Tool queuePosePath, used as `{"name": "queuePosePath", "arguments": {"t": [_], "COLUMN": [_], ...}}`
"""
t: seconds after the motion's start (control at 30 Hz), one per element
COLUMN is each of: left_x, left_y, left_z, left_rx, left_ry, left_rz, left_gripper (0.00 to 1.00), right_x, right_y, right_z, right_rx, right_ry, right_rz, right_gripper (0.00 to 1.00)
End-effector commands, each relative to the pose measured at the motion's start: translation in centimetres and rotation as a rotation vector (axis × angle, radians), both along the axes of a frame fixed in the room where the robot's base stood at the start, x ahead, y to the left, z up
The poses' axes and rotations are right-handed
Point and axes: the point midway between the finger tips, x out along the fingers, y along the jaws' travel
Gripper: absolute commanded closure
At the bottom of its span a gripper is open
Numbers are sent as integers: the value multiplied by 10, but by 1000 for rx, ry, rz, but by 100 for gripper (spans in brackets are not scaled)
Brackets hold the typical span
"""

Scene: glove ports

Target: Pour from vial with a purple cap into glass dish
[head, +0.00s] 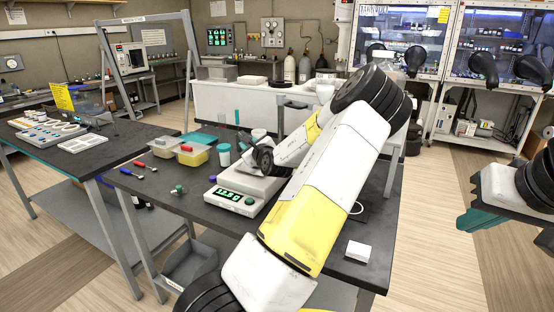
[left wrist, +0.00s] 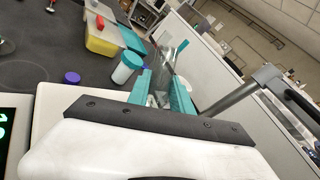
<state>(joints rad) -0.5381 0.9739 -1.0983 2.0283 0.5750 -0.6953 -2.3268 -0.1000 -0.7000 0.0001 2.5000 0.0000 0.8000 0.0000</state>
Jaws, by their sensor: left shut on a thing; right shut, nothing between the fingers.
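A purple cap (left wrist: 72,77) lies alone on the dark bench, beside the balance (head: 236,200); it also shows in the head view (head: 213,180). My left gripper (left wrist: 160,98) is shut on a clear glass vial (left wrist: 165,62), which stands out beyond the teal fingers with no cap visible on it. In the head view my left arm covers this gripper, and the vial's contents are too small to tell. The glass dish cannot be made out; the arm hides part of the balance's pan. My right gripper (head: 468,221) is shut and empty, off the bench at the right.
A white tub with a teal lid (head: 224,155), a yellow bin (head: 192,154) and a clear bin (head: 166,147) stand behind the balance. Red and blue tools (head: 139,167) lie at the left. A white block (head: 359,251) lies near the bench's right front.

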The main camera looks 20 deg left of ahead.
Motion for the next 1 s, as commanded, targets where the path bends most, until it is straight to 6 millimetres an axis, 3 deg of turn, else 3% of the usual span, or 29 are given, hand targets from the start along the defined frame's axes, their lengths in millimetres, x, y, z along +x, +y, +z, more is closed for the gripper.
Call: {"name": "queuePosePath", "arguments": {"t": [0.37,1.0], "left_x": [0,0], "left_y": [-5,-7], "left_z": [2,2], "left_rx": [136,167], "left_ry": [1,-2], "left_rz": [-1,-1], "left_gripper": [100,100], "right_x": [0,0], "right_y": [0,0], "right_z": [0,0], "right_rx": [0,0], "right_ry": [0,0], "right_rz": [0,0], "right_gripper": [100,100]}}
